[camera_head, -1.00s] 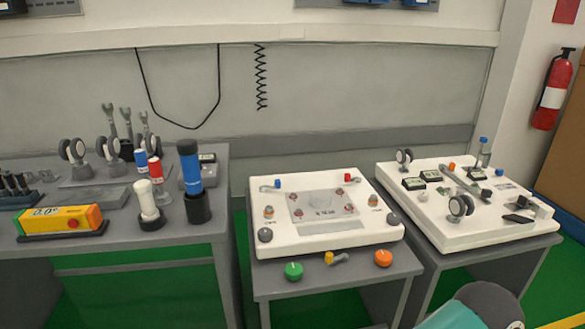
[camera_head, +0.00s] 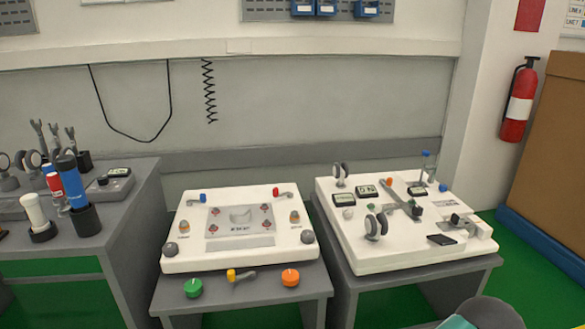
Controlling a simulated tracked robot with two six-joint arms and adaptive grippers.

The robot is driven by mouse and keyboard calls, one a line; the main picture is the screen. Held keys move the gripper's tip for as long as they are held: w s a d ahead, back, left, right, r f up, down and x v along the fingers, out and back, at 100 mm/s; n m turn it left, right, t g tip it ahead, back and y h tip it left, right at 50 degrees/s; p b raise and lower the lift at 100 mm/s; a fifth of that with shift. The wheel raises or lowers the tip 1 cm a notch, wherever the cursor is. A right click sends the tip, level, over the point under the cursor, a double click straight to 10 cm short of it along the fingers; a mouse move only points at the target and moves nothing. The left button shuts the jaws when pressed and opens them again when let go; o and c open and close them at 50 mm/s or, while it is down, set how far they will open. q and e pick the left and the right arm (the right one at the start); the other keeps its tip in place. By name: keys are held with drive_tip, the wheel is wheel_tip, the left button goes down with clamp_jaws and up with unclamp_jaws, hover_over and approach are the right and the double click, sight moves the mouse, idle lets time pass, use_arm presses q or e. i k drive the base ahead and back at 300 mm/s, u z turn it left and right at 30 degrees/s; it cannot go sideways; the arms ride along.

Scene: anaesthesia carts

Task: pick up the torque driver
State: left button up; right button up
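A blue cylindrical tool that looks like the torque driver (camera_head: 71,183) stands upright in a black round holder (camera_head: 86,221) on the left bench. White and red cylinders stand beside it. Neither of my grippers shows in the head view. A rounded dark and teal part of my own arm (camera_head: 490,314) shows at the bottom right edge, with its gripper out of frame. Nothing touches the tool.
The grey left bench (camera_head: 125,215) also carries a small display unit (camera_head: 118,178). A middle table holds a white tray (camera_head: 190,258), with green (camera_head: 193,288) and orange (camera_head: 290,277) knobs in front. A right table holds another white board (camera_head: 385,258). Green floor shows between the tables.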

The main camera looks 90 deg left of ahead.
sight(67, 166)
drive_tip(key=z, duration=0.35)
drive_tip(key=i, duration=0.4)
drive_tip(key=u, duration=2.2)
drive_tip(key=i, duration=0.25)
drive_tip(key=u, duration=1.95)
drive_tip(key=k, duration=0.6)
drive_tip(key=u, duration=0.4)
drive_tip(key=i, duration=1.65)
drive_tip(key=z, duration=0.35)
